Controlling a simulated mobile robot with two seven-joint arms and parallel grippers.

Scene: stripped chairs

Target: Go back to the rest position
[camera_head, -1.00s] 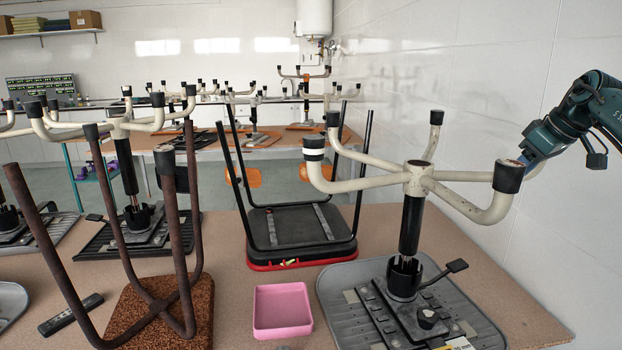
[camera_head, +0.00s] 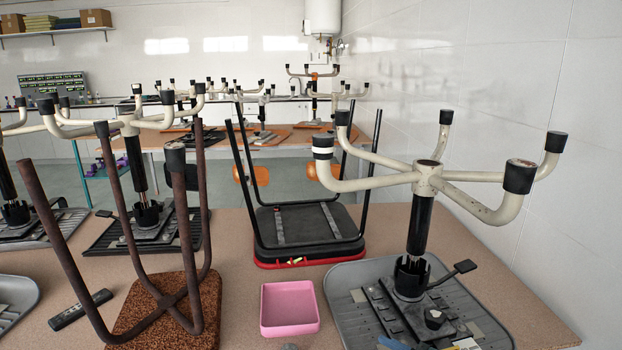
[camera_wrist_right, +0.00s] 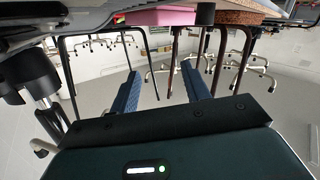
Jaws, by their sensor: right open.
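My right gripper (camera_wrist_right: 160,88) shows in the right wrist view as two blue fingers spread apart with nothing between them. The wrist picture looks upside down, with the tabletop along its top edge. In the head view my right arm and gripper are not clearly visible. My left gripper is in neither view.
An upturned chair with a grey seat (camera_head: 345,305) and pale star base (camera_head: 428,178) stands at the right of the table (camera_head: 235,290). A pink tray (camera_head: 289,325), a black-legged stool (camera_head: 306,222), a brown stool (camera_head: 152,310) and a remote (camera_head: 80,310) are also there.

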